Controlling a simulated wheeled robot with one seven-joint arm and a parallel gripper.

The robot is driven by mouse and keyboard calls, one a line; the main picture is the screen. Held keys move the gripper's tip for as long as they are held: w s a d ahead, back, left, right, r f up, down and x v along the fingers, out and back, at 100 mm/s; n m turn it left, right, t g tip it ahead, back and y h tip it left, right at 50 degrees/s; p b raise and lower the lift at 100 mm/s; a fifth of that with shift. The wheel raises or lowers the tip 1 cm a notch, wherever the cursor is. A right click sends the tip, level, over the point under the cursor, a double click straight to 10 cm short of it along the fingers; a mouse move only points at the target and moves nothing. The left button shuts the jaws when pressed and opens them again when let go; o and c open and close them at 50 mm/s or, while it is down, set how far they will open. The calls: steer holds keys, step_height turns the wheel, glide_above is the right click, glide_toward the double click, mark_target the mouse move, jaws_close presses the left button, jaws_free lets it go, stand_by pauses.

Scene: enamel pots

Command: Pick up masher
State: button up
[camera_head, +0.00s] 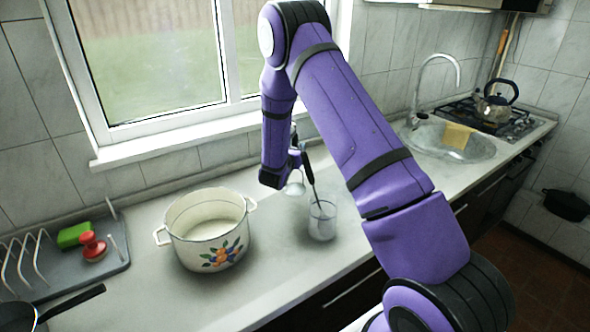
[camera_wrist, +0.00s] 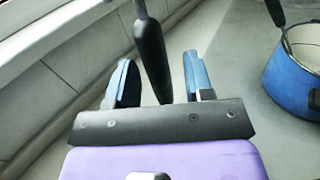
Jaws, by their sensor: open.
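My gripper (camera_wrist: 157,60) is open in the wrist view, one blue finger on either side of a dark utensil handle (camera_wrist: 150,50). The handle narrows to a thin shaft at the top of that view; its far end is out of frame. I cannot tell whether the fingers touch it. In the head view my gripper (camera_head: 296,158) is above the counter, partly hidden by my arm. A small pale utensil head (camera_head: 295,188) shows just under it. A dark-handled utensil (camera_head: 308,167) leans in a greyish container (camera_head: 322,222). I cannot tell which utensil is the masher.
A white enamel pot (camera_head: 208,235) with a fruit design stands left of my gripper. A grey rack (camera_head: 115,265) holds a green sponge and a red-handled item. A black pan (camera_head: 15,318) lies front left. A blue pot (camera_wrist: 290,85) stands right in the wrist view. The window sill (camera_head: 190,138) runs behind.

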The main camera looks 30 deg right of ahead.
steer(key=shift+w+d, duration=0.2)
steer(key=shift+d, duration=0.05)
jaws_close()
steer(key=shift+r, duration=0.1)
